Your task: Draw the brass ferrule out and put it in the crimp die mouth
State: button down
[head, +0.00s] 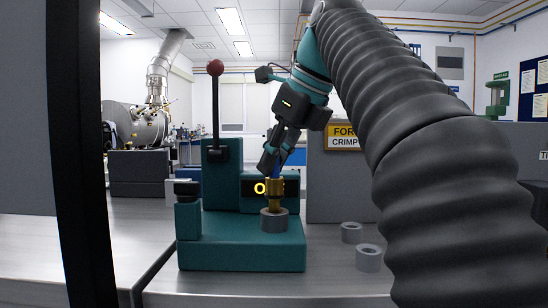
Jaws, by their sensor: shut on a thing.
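The brass ferrule (274,193) is upright, with its lower end at a grey ring-shaped die mouth (273,222) on the front of the teal press (240,255). I cannot tell whether the ferrule is inside the ring or just above it. My gripper (275,172) comes down from the upper right and is shut on the ferrule's top. The fingertips are small in view and partly hide the press display behind them. A narrow blue part shows between the fingers above the ferrule.
A black lever with a red knob (215,68) rises from the press at the left. Two loose grey rings (351,232) (369,258) lie on the metal bench to the right. A grey panel with a yellow sign (344,136) stands behind. The bench front is otherwise clear.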

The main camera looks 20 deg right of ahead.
jog(key=shift+f+b, duration=0.55)
jog(key=shift+f, duration=0.5)
jog(key=c, duration=1)
grip_release()
jog(key=shift+c, duration=0.2)
